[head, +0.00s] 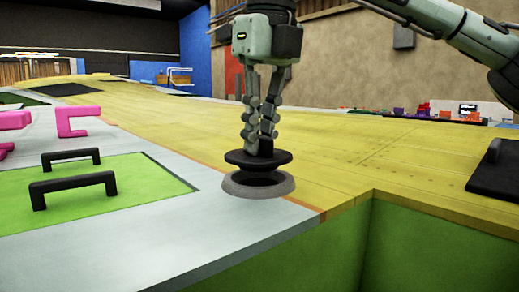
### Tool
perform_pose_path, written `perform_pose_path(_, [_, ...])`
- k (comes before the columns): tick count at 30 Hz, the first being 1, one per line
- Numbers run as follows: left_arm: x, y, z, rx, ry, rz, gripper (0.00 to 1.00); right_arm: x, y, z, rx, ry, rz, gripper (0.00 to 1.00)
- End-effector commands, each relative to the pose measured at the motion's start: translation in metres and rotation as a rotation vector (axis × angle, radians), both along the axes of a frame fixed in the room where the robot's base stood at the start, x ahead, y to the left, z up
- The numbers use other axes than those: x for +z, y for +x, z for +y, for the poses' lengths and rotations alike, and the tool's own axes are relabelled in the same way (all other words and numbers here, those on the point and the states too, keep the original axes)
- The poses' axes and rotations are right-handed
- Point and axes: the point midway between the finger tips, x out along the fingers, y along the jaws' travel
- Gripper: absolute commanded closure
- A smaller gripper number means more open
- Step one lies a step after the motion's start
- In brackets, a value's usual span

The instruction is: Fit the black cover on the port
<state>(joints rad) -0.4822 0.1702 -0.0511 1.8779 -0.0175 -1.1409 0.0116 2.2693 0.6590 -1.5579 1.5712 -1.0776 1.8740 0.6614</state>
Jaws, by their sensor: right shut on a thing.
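My right gripper (260,135) points down and is shut on the black cover (258,160), a round disc with a raised middle part between the fingers. The cover is held level above the port (258,187), a grey ring with a dark opening set in the light grey surface. From this view the cover overlaps the far part of the ring. A dark gap shows between the cover and the near rim. I cannot tell whether the cover touches the ring. My left gripper is not in view.
A green panel (130,182) with black handles (75,188) lies to the left, near pink brackets (78,119). The yellow wing surface (390,160) is mostly clear. A black plate with a handle (500,172) lies at the right. A drop-off edge runs in front.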

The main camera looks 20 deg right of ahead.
Motion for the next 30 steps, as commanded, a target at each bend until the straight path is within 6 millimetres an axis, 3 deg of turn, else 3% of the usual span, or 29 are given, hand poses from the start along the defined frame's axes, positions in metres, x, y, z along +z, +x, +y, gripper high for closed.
perform_pose_path(6, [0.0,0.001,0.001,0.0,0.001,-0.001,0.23,-0.023,0.0,0.0,-0.001,0.001,0.0,1.0])
perform_pose_path(22, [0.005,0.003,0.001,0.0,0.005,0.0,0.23,-0.029,0.0,0.0,-0.001,0.001,0.001,1.0])
perform_pose_path(23, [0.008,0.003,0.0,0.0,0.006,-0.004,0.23,-0.028,0.0,0.0,-0.001,0.001,0.001,0.85])
perform_pose_path(27, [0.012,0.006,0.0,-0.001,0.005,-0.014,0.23,-0.028,0.0,0.0,-0.002,0.0,0.001,0.68])
perform_pose_path(30, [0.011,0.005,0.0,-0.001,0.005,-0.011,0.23,-0.028,0.0,0.0,-0.002,0.0,0.001,0.68])
